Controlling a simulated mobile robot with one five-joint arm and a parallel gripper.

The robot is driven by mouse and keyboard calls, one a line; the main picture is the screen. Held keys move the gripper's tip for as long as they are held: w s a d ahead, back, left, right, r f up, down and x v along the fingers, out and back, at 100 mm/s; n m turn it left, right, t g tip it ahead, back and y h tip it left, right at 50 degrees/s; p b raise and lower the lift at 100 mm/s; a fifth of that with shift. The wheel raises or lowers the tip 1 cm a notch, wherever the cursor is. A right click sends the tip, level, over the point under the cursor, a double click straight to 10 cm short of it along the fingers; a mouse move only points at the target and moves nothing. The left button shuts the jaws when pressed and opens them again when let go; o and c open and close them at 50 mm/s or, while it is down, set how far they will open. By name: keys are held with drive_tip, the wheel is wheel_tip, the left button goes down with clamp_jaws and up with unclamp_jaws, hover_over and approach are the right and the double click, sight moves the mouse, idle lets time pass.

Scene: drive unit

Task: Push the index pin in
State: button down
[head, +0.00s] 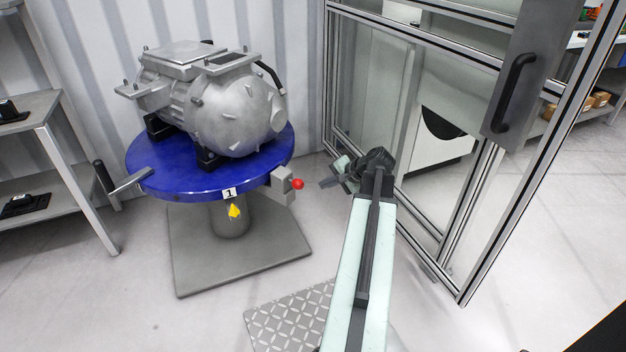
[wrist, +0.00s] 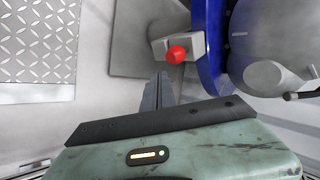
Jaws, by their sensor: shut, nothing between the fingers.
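The index pin shows as a red knob (head: 297,184) on a grey block (head: 281,186) at the right edge of the blue round turntable (head: 185,185). In the wrist view the red knob (wrist: 176,55) stands out from its block (wrist: 196,45), just beyond my fingertips. My gripper (head: 325,183) is shut and empty, to the right of the knob in the head view and pointing towards it. A gap shows between the fingertips and the knob. In the wrist view the shut fingers (wrist: 161,88) point up the picture, slightly left of the knob.
A grey drive unit (head: 205,100) sits on the turntable. A handle (head: 131,181) sticks out at its left. A framed glass enclosure (head: 400,110) stands close to the right of my gripper. A shelf rack (head: 50,150) is at the left. A tread plate (head: 290,318) lies on the floor.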

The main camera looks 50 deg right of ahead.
drive_tip(key=p+v, duration=0.2)
drive_tip(key=v, duration=0.3)
drive_tip(key=shift+s+r, duration=0.1)
